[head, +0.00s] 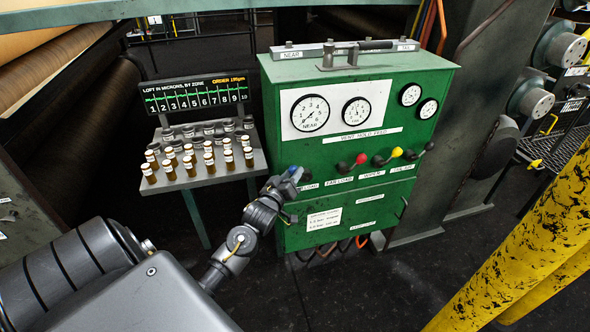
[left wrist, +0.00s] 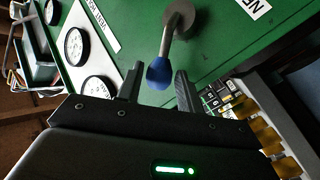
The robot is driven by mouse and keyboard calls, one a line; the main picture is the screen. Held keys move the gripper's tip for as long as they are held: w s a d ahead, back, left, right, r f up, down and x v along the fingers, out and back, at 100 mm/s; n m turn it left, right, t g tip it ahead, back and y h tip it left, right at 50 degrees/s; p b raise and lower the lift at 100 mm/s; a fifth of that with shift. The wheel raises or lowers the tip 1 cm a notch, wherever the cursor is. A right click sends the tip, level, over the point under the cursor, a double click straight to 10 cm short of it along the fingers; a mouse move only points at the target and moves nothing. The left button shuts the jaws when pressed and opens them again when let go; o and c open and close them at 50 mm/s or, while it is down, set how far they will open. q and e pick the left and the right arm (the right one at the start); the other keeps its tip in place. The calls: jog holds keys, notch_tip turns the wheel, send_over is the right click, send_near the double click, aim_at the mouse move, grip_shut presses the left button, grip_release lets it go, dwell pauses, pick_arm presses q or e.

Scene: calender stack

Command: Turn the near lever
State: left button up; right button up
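The near lever shows as a blue knob (head: 296,172) on the front of the green cabinet, the leftmost in the row of levers. In the left wrist view the blue knob (left wrist: 160,73) sits on a short metal stem from a round hub, beside a label beginning "NE". My left gripper (head: 284,186) is at this lever and partly hides it and its label. In the left wrist view my left gripper (left wrist: 158,88) is open, its fingers on either side of the knob's near end, with gaps visible. My right gripper is not in view.
Red (head: 361,159) and yellow (head: 396,152) knobbed levers and a dark one stand to the right. A tray (head: 226,172) of several small jars is close left of the cabinet, under a lit display (head: 194,94). A yellow post (head: 530,240) stands at the right.

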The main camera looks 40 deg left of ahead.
pick_arm(q)
jog(key=shift+x, duration=1.05)
